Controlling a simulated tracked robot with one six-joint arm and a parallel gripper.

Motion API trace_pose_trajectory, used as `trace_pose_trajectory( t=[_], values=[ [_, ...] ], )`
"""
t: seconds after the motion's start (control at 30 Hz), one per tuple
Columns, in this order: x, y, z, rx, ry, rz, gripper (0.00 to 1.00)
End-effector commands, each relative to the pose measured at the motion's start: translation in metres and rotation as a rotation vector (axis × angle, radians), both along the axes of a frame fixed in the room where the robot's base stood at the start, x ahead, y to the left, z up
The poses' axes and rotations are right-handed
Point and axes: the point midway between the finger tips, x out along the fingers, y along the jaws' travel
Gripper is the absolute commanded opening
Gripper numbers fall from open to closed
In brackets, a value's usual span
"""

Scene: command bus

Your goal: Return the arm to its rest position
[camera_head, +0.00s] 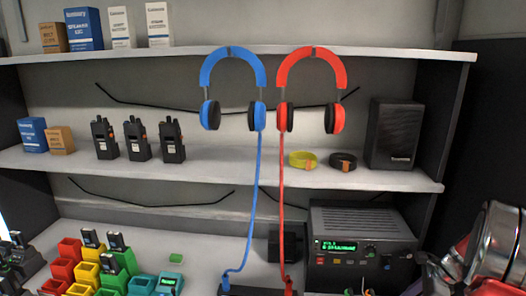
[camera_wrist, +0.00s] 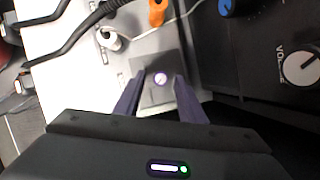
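My gripper (camera_wrist: 160,76) shows in the wrist view with its two purple fingers apart and nothing held between them. Beyond the fingertips is a grey panel (camera_wrist: 150,58) with a small round lit purple-white button (camera_wrist: 160,79), seen between the fingers. I cannot tell whether the fingers touch the panel. In the head view, silver and red parts at the lower right look like my arm; the fingers cannot be made out there.
The wrist view shows a dark panel with a blue knob (camera_wrist: 230,7) and a white knob (camera_wrist: 300,66), plus black cables. In the head view, a radio unit (camera_head: 360,245), headsets, a speaker (camera_head: 394,133), walkie-talkies and coloured charger cups (camera_head: 112,265) stand on or hang by the shelves (camera_head: 230,178).

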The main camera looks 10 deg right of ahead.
Motion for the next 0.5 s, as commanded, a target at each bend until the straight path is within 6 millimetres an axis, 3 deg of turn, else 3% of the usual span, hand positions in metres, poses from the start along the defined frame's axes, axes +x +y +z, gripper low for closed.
trace_pose_trajectory(
  t=[0.5],
  values=[
    [-0.0022,0.0041,0.0012,-0.001,-0.001,-0.379,0.37]
  ],
)
